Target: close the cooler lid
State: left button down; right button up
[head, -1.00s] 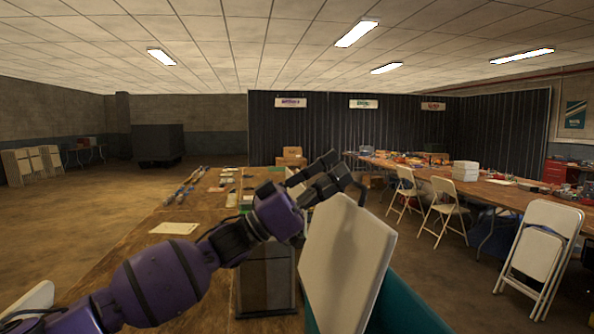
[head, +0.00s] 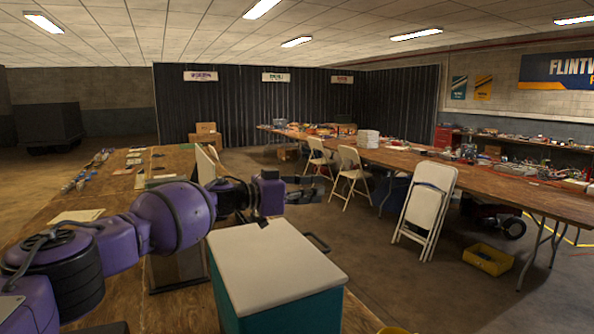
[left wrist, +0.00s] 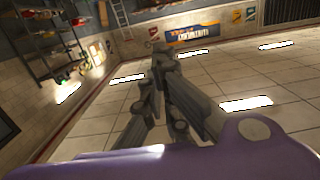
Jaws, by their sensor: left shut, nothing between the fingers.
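The cooler is a teal box (head: 290,312) with a white lid (head: 268,262), in the lower middle of the head view. The lid lies flat over the top of the box, with no gap that I can see. A dark handle (head: 318,243) sticks out at its far right side. My left arm reaches in from the left behind the lid's far edge. My left gripper (left wrist: 163,62) is shut and empty in the left wrist view, pointing up toward the ceiling. My right gripper is not in view.
A wooden table (head: 75,198) with papers and small items runs along the left. A long cluttered table (head: 440,165) stands at the right. Folding chairs (head: 428,205) and a yellow bin (head: 487,260) stand on the floor. Open floor lies right of the cooler.

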pick_arm(q)
jog(key=w+d+f+g+y+b, duration=0.1)
jog(key=w+d+f+g+y, duration=0.1)
jog(key=f, duration=0.9)
jog(key=shift+d+f+y+b, duration=0.25)
jog(key=shift+d+y+b, duration=0.15)
jog(key=shift+d+y, duration=0.55)
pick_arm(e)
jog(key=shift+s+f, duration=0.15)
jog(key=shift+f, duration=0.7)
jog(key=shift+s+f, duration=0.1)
